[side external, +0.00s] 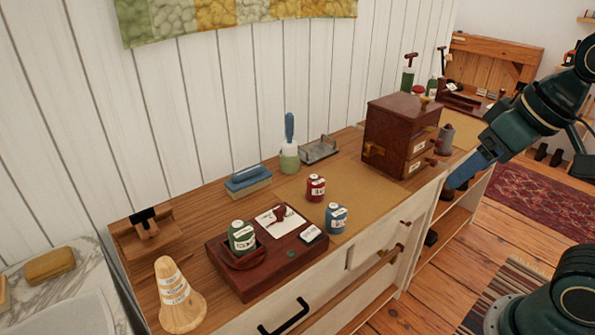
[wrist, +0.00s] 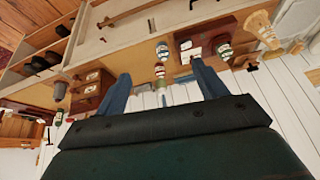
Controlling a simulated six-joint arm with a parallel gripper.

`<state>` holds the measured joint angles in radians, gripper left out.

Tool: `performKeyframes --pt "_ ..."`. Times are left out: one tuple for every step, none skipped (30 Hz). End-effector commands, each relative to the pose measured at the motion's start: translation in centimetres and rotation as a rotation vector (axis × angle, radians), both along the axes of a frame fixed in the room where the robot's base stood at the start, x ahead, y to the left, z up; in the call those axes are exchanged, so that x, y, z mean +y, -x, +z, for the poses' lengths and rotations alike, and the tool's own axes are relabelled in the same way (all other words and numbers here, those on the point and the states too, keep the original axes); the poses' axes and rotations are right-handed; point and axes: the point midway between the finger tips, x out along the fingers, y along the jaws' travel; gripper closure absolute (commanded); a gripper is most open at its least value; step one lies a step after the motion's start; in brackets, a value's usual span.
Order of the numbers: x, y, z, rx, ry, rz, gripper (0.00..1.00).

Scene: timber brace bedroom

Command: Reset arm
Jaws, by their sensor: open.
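My gripper (side external: 470,168) has blue fingers and hangs off the front edge of the wooden counter, right of the dark wooden drawer box (side external: 388,140). In the wrist view my gripper (wrist: 158,84) has its two blue fingers spread apart, with nothing held between them. The wrist view is turned over, with the counter across the top. A red jar (side external: 315,188) and a blue jar (side external: 336,218) stand upright on the tan mat (side external: 365,200). A green jar (side external: 242,237) sits in the round holder of a dark red tray (side external: 262,277).
A grey bell-shaped object (side external: 445,139) is near my gripper. Open floor (side external: 425,295) lies in front of the counter.

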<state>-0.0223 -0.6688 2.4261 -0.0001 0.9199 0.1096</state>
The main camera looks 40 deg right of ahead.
Motion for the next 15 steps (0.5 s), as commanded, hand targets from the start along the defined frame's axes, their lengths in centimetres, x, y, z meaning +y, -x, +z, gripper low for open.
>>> performKeyframes --pt "-0.2 0.7 -0.4 -0.011 0.014 0.02 0.29" --pt "-0.2 1.0 -0.6 -0.016 0.022 0.031 0.29" --pt "-0.3 1.3 -0.8 -0.02 0.031 0.046 0.29" --pt "-0.4 1.5 -1.0 -0.022 0.036 0.053 0.29" --pt "-0.4 1.6 -1.1 -0.025 0.041 0.061 0.29" --pt "-0.4 1.8 -1.2 -0.027 0.045 0.068 0.29" --pt "-0.4 1.9 -1.2 -0.028 0.048 0.071 0.29" --pt "-0.5 1.9 -1.3 -0.028 0.05 0.073 0.29" --pt "-0.5 2.0 -1.3 -0.028 0.051 0.076 0.29" --pt "-0.5 2.0 -1.3 -0.028 0.051 0.077 0.29" --pt "-0.5 1.9 -1.3 -0.028 0.051 0.077 0.29" --pt "-0.5 1.9 -1.3 -0.028 0.051 0.077 0.29" --pt "-0.5 1.9 -1.3 -0.028 0.051 0.077 0.29" --pt "-0.5 1.9 -1.3 -0.028 0.051 0.076 0.29" --pt "-0.5 1.9 -1.3 -0.028 0.051 0.076 0.29"
